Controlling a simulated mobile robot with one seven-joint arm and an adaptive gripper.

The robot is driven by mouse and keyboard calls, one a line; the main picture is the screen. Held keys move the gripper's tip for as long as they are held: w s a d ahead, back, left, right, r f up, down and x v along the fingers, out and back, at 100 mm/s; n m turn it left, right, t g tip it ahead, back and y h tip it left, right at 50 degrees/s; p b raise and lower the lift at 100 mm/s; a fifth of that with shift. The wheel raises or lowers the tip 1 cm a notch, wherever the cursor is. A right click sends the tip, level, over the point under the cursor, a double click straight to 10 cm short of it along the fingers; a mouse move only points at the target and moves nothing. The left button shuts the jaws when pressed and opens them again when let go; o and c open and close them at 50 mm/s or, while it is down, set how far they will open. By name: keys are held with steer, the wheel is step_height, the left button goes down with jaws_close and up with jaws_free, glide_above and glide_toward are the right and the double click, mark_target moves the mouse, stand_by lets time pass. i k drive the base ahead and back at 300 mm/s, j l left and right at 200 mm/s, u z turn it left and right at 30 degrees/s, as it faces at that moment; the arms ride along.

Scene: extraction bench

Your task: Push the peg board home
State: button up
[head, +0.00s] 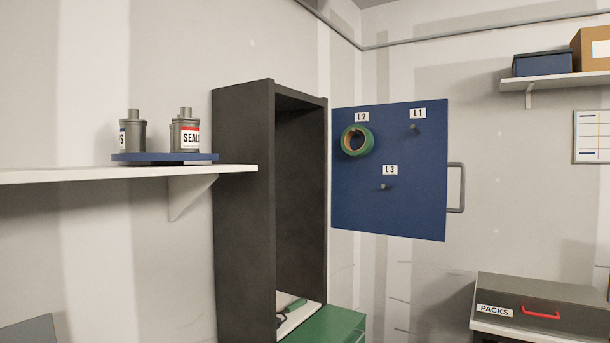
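The peg board (388,215) is a blue panel in the head view, standing out to the right of a tall dark cabinet (244,210). It has a grey bar handle (462,188) on its right edge. Three pegs carry labels L1, L2 and L3. A green and orange ring (357,141) hangs at L2. The L1 peg (414,127) and L3 peg (383,187) look bare. The cabinet's front is open and its upper inside looks empty. My gripper is not in view.
A white shelf (80,175) on the left holds a blue tray (165,157) with several grey bottles. A green box (330,326) stands low by the cabinet. A dark case (560,296) labelled PACKS is at lower right. Boxes sit on an upper right shelf (560,81).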

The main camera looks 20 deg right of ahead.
mark_target(399, 188)
steer(key=l+z, duration=0.4)
steer(key=l, duration=0.4)
steer(key=l+z, duration=0.4)
steer(key=l, duration=0.35)
steer(key=i+l, duration=0.2)
steer(key=i+l+u, duration=0.05)
